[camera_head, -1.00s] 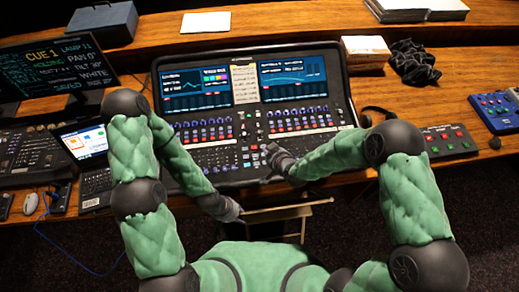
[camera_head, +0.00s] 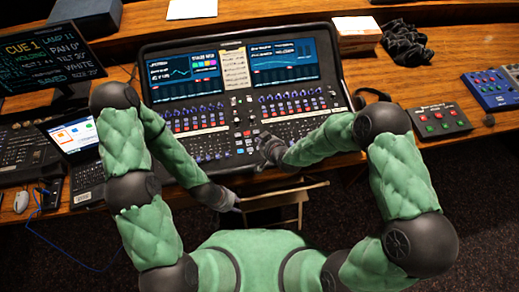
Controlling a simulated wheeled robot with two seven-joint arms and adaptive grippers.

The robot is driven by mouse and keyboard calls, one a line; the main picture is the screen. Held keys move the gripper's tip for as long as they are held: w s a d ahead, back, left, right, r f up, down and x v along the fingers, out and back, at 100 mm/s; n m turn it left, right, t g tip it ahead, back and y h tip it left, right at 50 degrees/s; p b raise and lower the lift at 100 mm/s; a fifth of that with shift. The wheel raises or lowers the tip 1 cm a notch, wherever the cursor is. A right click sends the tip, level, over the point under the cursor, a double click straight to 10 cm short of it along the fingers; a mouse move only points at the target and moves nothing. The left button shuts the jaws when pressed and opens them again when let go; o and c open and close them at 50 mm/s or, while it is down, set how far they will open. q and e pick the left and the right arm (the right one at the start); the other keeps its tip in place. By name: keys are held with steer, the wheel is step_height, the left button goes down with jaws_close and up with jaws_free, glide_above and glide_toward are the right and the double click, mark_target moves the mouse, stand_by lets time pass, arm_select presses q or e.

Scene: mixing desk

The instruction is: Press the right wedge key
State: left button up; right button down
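A large mixing console (camera_head: 210,118) sits on the desk in front of me, with two lit screens, rows of blue-lit knobs, and a central strip of small keys (camera_head: 241,114). The wedge keys' labels are too small to read, so I cannot tell which key is the right one. My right gripper (camera_head: 263,143) is over the lower middle of the console, near the central keys; contact cannot be told. My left gripper (camera_head: 232,201) is lower, in front of the console's front edge. The fingertips of both are too small and dark to tell open from shut.
A laptop (camera_head: 75,138) and a monitor (camera_head: 50,50) stand at left. A box with red and green buttons (camera_head: 441,120) and a blue pedal unit (camera_head: 492,88) lie at right. A stool (camera_head: 282,197) stands just below the desk edge.

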step_height(320, 180, down, 4)
steer(key=shift+w+r+b, duration=0.1)
steer(key=shift+w+b, duration=0.05)
steer(key=shift+b, duration=1.05)
steer(key=shift+w+f+b, duration=0.1)
steer(key=shift+f+b, duration=0.45)
steer(key=shift+b, duration=0.05)
steer(key=shift+f+b, duration=0.4)
steer(key=shift+b, duration=0.1)
steer(key=shift+f+b, duration=0.35)
steer(key=shift+b, duration=0.05)
stand_by(0.5)
steer(key=shift+r, duration=0.15)
steer(key=shift+r+p, duration=0.45)
steer(key=shift+r, duration=0.2)
